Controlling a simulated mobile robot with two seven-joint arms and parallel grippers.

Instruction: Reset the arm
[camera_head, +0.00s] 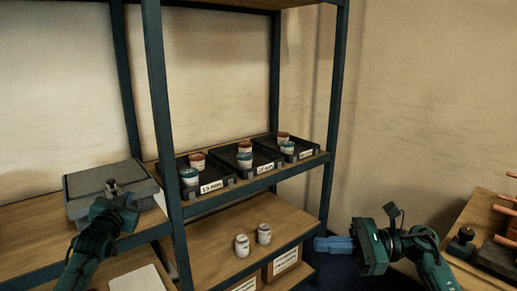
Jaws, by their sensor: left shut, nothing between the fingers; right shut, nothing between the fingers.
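My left gripper (111,212) is at the lower left, in front of a grey case on the shelf. It is shut and empty; its fingertips are hard to make out.
A shelf rack (166,131) carries black trays (218,191) with several lidded jars. Two white jars (242,246) stand on the lower shelf above labelled boxes (286,261). The grey case (90,181) is at left. A wooden bench (485,205) with copper pipes is at right.

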